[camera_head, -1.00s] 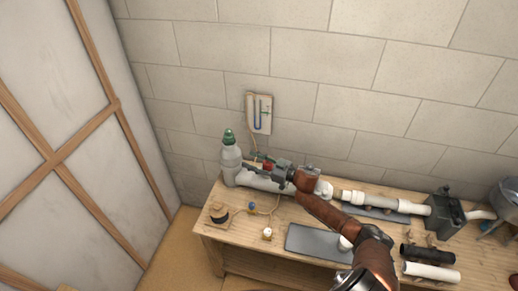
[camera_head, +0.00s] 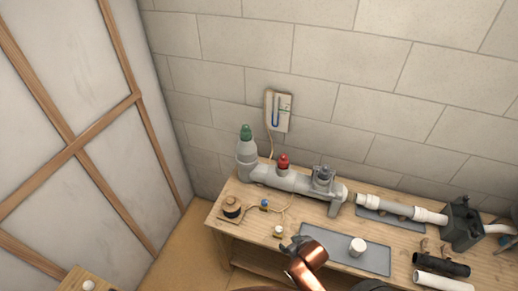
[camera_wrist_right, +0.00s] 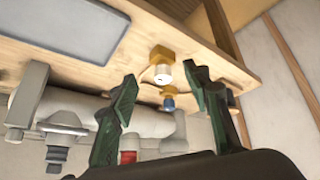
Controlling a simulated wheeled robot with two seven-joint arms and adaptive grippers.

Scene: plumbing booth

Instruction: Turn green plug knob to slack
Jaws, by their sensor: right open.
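The green plug knob (camera_head: 246,132) caps the upright end of the grey pipe (camera_head: 247,155) at the bench's back left. My right gripper shows in the right wrist view (camera_wrist_right: 160,75) with its two green-padded fingers spread apart and nothing between them. In the head view my right arm is at the bench's front, well apart from the green knob. The red plug (camera_head: 283,161) stands on the horizontal pipe; it also shows between the fingers lower in the wrist view (camera_wrist_right: 128,157). The green knob is not visible in the wrist view. My left gripper is out of view.
A wall gauge (camera_head: 278,110) with a blue tube hangs behind the pipe. A grey fitting (camera_head: 322,177) stands right of the red plug. A white knob (camera_head: 279,231), blue valve (camera_head: 264,203) and dark spool (camera_head: 231,206) sit in front. A grey mat (camera_head: 372,259) lies to the right.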

